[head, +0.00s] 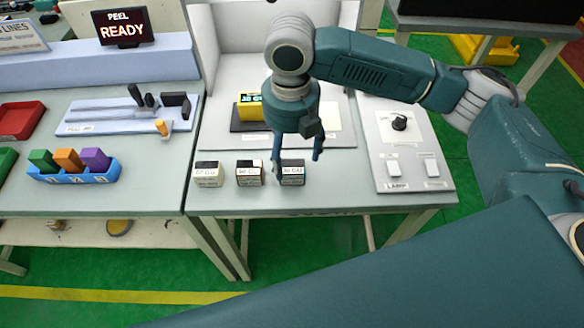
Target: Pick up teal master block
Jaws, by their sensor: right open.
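The teal master block (293,174) is a small cube with a white label and dark teal sides. It is the rightmost of three labelled blocks near the front edge of the white-topped table. My right gripper (297,161) points down over it, open. One finger reaches down at the block's left side and the other is at its upper right. I cannot tell whether either finger touches the block. My left gripper is not in view.
A cream block (206,176) and an orange-brown block (249,174) stand to the left. A black-and-yellow device (249,108) is behind. A control panel (405,150) with a knob and switches is on the right. A blue tray (74,177) holds coloured blocks on the left bench.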

